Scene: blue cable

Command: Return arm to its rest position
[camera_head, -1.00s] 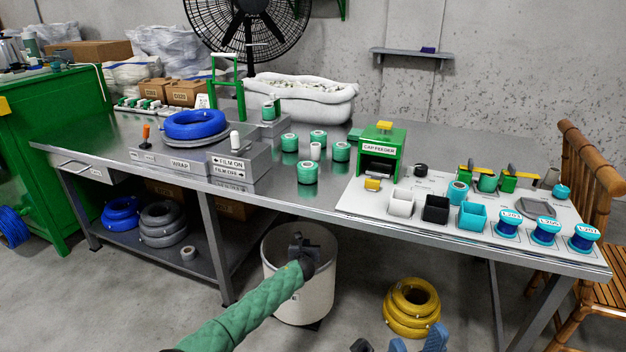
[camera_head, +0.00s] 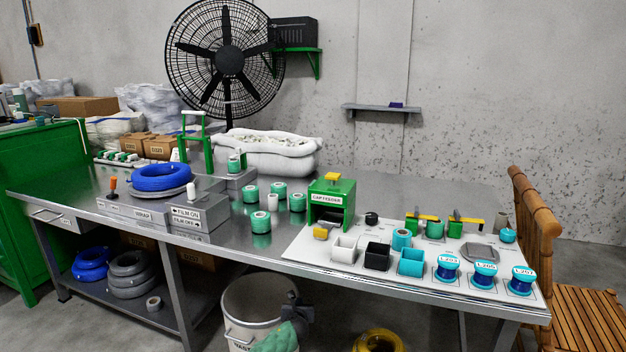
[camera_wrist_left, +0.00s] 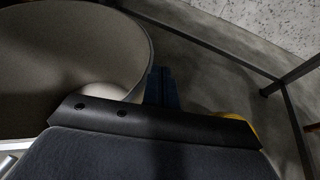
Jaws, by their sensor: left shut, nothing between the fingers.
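My left gripper (camera_head: 297,306) is low in the head view, in front of the white waste bin (camera_head: 240,308) and below the table's front edge. It is shut and empty. In the left wrist view the shut fingers (camera_wrist_left: 161,86) point away over the floor, beside the bin's round rim (camera_wrist_left: 148,45). The blue cable coil (camera_head: 162,177) lies on the grey wrap station on the table, well away from the gripper. My right gripper is not in view.
The steel table (camera_head: 225,240) spans the view, its legs beside the bin. A yellow coil (camera_head: 378,341) lies on the floor to the right. A wooden chair (camera_head: 532,230) stands at the right end. Blue and grey coils (camera_head: 130,272) sit on the lower shelf.

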